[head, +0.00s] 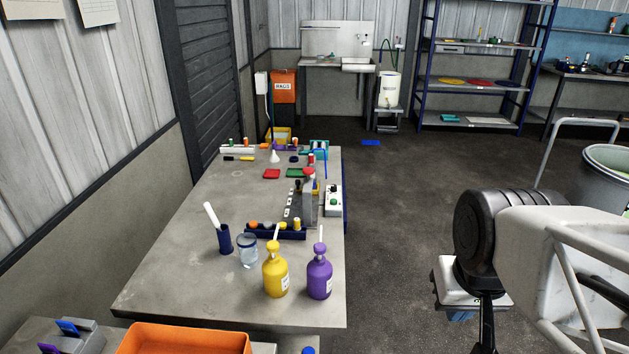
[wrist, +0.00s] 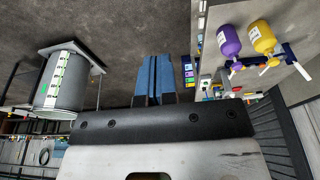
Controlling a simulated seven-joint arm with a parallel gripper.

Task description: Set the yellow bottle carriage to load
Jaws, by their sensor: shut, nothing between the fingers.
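A yellow pump bottle (head: 275,274) stands upright at the near end of the grey table (head: 170,265), left of a purple pump bottle (head: 319,273). The yellow bottle (wrist: 262,40) also shows upside down in the wrist view, beside the purple one (wrist: 229,42). Farther back stands a grey column with a red top (head: 309,200), with a white control box (head: 333,201) at its right. A small yellow part shows behind the column; I cannot tell whether it is the carriage. My gripper (wrist: 154,68) is shut and empty, with its blue fingers together. It hangs off the table's right side.
A blue rack of small coloured parts (head: 276,233), a clear jar (head: 247,251) and a dark blue cup with a white stick (head: 224,240) stand near the bottles. An orange tray (head: 183,340) lies in front. A grey bin (head: 606,180) stands right.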

